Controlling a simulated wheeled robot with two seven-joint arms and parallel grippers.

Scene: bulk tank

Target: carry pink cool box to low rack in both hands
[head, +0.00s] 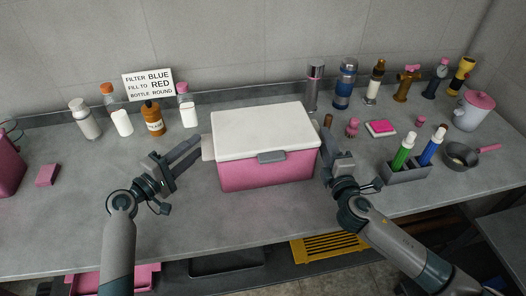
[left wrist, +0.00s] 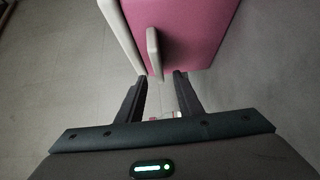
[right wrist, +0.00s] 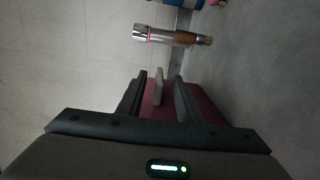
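The pink cool box (head: 266,172) with a white lid (head: 262,130) stands upright on the grey bench, a grey latch on its front. My left gripper (head: 200,148) is open at the box's left side. In the left wrist view the pale side handle (left wrist: 153,52) is just ahead of the gap between its fingers, apart from them. My right gripper (head: 327,148) is at the box's right side. In the right wrist view its fingers are open with the right handle (right wrist: 158,86) between them, not visibly gripped. A yellow slatted rack (head: 328,247) is low under the bench's front edge.
Bottles and a sign (head: 149,84) stand behind the box on the left. Flasks (head: 346,84) and other bottles line the back right. A grey holder with markers (head: 407,173) is close to my right arm. A pink tray (head: 88,283) and a dark tray are below the bench.

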